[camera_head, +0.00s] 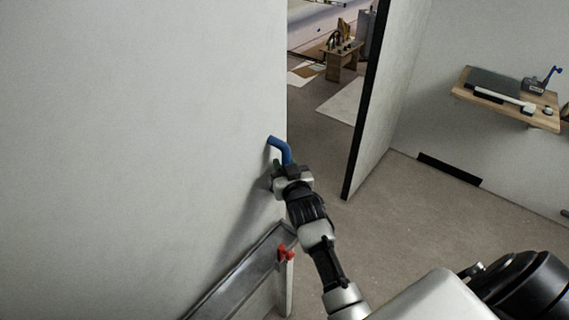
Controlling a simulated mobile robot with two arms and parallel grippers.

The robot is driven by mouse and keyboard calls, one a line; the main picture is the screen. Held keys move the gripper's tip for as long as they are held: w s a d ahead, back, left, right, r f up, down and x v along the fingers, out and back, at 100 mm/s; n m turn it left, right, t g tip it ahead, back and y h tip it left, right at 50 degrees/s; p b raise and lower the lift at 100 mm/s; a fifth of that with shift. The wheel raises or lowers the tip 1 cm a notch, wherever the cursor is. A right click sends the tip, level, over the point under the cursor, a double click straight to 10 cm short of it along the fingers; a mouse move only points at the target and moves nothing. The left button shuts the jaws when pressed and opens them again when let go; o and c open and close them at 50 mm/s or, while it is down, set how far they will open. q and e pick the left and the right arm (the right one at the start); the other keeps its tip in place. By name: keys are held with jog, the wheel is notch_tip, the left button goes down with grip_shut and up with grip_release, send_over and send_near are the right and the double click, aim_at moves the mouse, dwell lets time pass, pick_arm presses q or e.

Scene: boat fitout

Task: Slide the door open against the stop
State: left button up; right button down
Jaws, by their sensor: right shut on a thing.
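The door (150,140) is a large pale panel filling the left of the view, with its right edge upright. A blue bent handle (280,148) sits near that edge. My right gripper (287,170) reaches up from the lower right and is shut on the handle, its fingers partly hidden by its own body. An opening shows between the door's edge and the black-edged wall end (362,120). I cannot tell for sure which thing is the stop. My left gripper is out of view.
A grey metal rail (240,275) and a post with a red piece (286,252) stand low beside my right arm. A wooden shelf (508,100) with tools hangs at the right.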

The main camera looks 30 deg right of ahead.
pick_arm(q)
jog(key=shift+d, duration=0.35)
pick_arm(e)
jog(key=shift+a, duration=0.1)
jog(key=c, duration=1.2)
grip_release()
jog(key=shift+c, duration=0.2)
jog(key=shift+o, duration=0.2)
jog(key=shift+a, duration=0.1)
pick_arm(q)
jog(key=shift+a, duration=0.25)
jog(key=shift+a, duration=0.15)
pick_arm(e)
jog(key=shift+s, duration=0.15)
